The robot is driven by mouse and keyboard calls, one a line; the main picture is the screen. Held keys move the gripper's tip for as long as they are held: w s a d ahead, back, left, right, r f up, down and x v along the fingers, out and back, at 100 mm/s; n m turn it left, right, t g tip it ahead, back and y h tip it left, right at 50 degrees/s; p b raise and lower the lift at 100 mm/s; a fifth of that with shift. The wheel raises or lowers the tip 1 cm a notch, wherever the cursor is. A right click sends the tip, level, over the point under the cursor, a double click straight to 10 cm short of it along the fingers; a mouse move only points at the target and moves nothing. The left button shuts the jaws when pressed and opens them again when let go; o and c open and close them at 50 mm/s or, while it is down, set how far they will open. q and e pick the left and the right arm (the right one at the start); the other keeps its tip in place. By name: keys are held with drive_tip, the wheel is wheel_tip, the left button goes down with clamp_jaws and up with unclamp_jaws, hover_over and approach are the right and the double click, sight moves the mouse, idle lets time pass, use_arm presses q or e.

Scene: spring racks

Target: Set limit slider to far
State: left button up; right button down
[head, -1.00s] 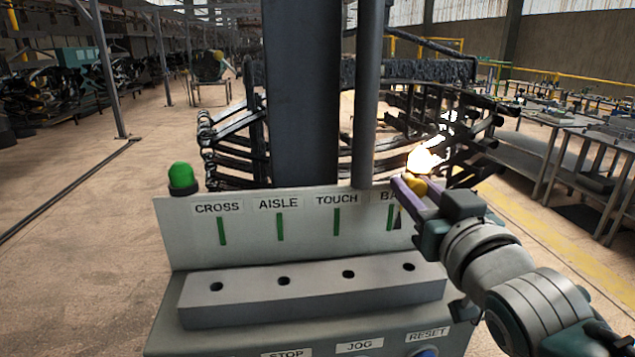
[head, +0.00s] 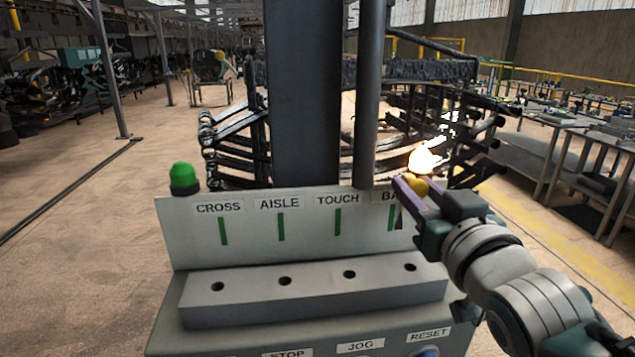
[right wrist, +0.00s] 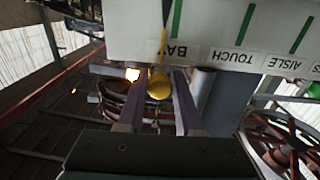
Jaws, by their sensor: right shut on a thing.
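A yellow ball-shaped knob (head: 417,188) sits at the upper right of the control panel, by the partly hidden BAY label. In the right wrist view the knob (right wrist: 160,87) is between the two purple fingers, with a thin yellow stem running toward the panel. My right gripper (head: 404,183) is shut on this knob, and its fingers (right wrist: 158,74) also show in the right wrist view. No label reading limit or far is visible. My left gripper is not in view.
The grey panel (head: 180,235) has several green slots labelled CROSS, AISLE, TOUCH and BAY. Below is a grey block (head: 315,292) with holes, then STOP, JOG and RESET labels. A green lamp (head: 183,176) is at left. A dark column (head: 316,90) and pole (head: 368,90) stand behind.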

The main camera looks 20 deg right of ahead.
drive_tip(key=d, duration=0.3)
drive_tip(key=shift+s, duration=0.35)
drive_tip(key=c, duration=0.6)
unclamp_jaws()
drive_tip(key=shift+s, duration=0.1)
